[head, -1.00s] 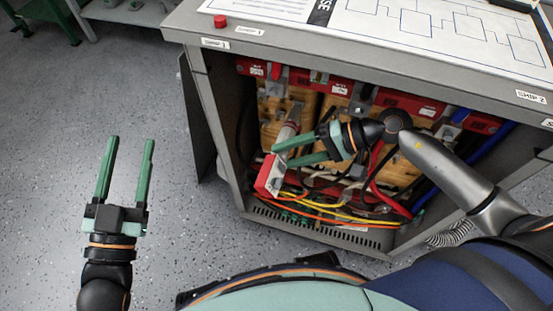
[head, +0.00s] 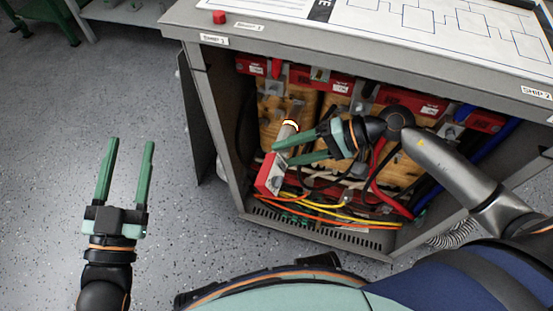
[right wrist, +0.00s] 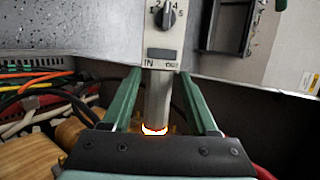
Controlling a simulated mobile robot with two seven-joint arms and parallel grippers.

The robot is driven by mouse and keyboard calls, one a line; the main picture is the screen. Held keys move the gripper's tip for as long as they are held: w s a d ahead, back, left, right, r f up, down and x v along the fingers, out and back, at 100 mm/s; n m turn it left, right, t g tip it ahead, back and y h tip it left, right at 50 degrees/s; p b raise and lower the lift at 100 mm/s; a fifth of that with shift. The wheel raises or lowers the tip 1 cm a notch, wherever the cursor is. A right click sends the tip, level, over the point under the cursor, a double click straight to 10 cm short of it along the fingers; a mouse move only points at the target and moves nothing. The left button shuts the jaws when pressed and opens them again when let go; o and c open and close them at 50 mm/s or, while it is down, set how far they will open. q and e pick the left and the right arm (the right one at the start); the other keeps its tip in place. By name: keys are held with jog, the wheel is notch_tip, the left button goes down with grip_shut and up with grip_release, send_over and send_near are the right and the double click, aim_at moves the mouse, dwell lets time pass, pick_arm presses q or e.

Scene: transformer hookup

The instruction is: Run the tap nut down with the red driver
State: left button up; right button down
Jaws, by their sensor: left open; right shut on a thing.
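The red driver (head: 270,174) has a red and white body and a grey barrel with a glowing ring at its far end. My right gripper (head: 284,152) is shut on it inside the open cabinet, and the barrel points up towards the wooden blocks. In the right wrist view the driver (right wrist: 162,28) shows a dial and the word IN, with its barrel between my green fingers (right wrist: 161,74). The tap nut cannot be made out; the driver's tip and what it touches are unclear. My left gripper (head: 125,172) is open and empty over the floor.
The grey cabinet (head: 230,160) encloses wooden blocks (head: 308,118), red bars and loose coloured cables (head: 330,210) near its lower edge. A door (head: 198,120) stands open at its left. A printed sheet and a red button (head: 219,17) are on top.

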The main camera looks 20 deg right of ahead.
aim_at(277, 172)
jog(key=shift+r, duration=0.1)
dwell(0.4)
jog(key=shift+s+a, duration=0.65)
jog(key=shift+s, duration=0.25)
jog(key=shift+s+a, duration=0.6)
jog(key=shift+s, duration=0.3)
